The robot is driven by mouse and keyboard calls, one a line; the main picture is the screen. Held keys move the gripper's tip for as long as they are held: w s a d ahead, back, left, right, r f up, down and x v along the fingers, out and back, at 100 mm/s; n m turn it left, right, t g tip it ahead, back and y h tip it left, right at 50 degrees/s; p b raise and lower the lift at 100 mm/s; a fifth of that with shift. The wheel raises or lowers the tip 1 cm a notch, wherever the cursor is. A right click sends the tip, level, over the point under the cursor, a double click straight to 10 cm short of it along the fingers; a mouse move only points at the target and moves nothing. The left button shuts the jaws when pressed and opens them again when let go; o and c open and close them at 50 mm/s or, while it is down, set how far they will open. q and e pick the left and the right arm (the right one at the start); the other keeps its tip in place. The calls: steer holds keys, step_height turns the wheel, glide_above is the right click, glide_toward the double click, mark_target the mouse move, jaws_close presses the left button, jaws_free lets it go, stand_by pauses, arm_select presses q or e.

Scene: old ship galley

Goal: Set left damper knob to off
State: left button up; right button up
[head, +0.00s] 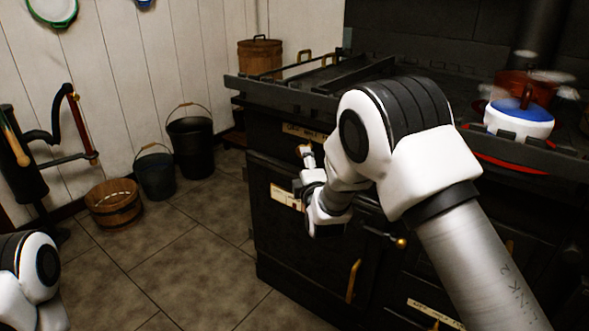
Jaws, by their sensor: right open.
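The black stove (290,240) fills the right half of the head view. My right arm reaches across its front from the lower right. My right gripper (307,155) is open at the upper left of the stove front, just below a cream label plate (300,131). A small brownish knob (301,150) shows at its fingertips; I cannot tell whether they touch it. The knob's setting is too small to read, and my wrist and arm hide much of the stove front to the right. Only a white joint of my left arm shows at the lower left; its gripper is out of view.
A blue-and-white pot (519,118) and a red pot (512,86) stand on the stove, with a railing (285,91) along its edge. Two dark buckets and a wooden tub (114,205) stand by the wall, near a hand pump (25,160).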

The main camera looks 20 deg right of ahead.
steer(key=w, duration=0.2)
steer(key=w+d, duration=0.1)
steer(key=w, duration=0.2)
steer(key=w+b, duration=0.1)
steer(key=w, duration=0.1)
steer(key=shift+w+d+f, duration=0.15)
steer(key=shift+w, duration=0.15)
jaws_close()
